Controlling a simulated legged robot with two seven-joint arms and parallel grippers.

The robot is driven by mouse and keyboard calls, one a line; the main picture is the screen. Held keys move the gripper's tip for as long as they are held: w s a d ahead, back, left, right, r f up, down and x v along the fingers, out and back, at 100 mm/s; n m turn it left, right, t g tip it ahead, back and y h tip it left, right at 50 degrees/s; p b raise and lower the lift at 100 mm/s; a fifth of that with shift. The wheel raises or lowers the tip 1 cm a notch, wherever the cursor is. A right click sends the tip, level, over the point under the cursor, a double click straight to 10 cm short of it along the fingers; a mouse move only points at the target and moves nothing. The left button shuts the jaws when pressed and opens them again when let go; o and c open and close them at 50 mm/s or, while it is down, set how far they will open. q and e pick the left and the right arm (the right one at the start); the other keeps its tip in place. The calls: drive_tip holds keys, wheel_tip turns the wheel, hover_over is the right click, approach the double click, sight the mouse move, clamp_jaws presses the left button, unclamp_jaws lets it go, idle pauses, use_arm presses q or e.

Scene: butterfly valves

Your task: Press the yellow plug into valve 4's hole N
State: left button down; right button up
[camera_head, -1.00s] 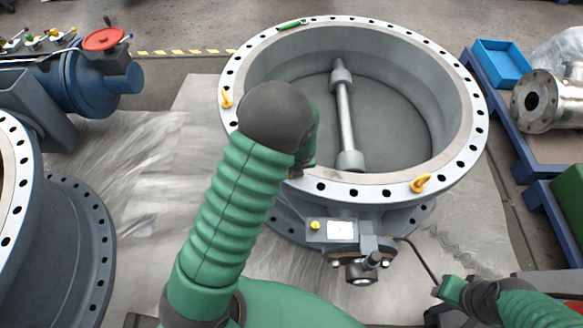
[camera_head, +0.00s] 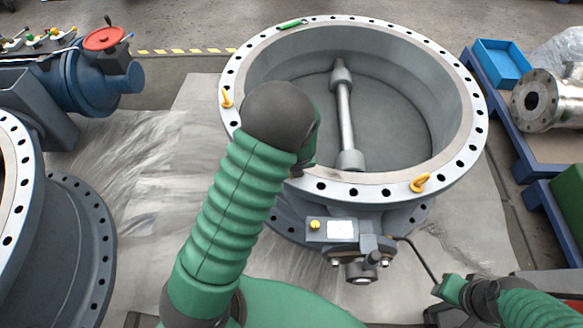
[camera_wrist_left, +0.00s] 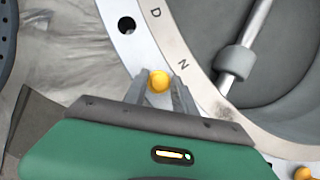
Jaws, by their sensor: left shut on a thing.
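The yellow plug (camera_wrist_left: 159,80) is between the two fingers of my left gripper (camera_wrist_left: 160,88) in the left wrist view. The gripper is shut on it, over the valve's pale flange, beside the printed letter N (camera_wrist_left: 183,66). Hole N itself is hidden under the plug and fingers; I cannot tell how deep the plug sits. An open dark hole (camera_wrist_left: 127,25) shows near the letter D (camera_wrist_left: 155,13).
A green marker-like item (camera_head: 290,24) lies on the far rim. A gearbox with a white plate (camera_head: 341,229) juts out in front. Another flanged valve (camera_head: 85,235) stands at left.

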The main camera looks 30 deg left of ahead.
use_arm(q)
drive_tip(key=shift+f, duration=0.25)
drive_tip(key=shift+f+b, duration=0.25)
drive_tip(key=shift+b, duration=0.1)
drive_tip(key=c, duration=0.9)
unclamp_jaws()
drive_tip(key=shift+c, duration=0.2)
drive_tip(key=o, duration=0.4)
drive_tip(key=shift+r, duration=0.1)
wheel_tip(320, 180, up, 6)
drive_tip(key=p, duration=0.7)
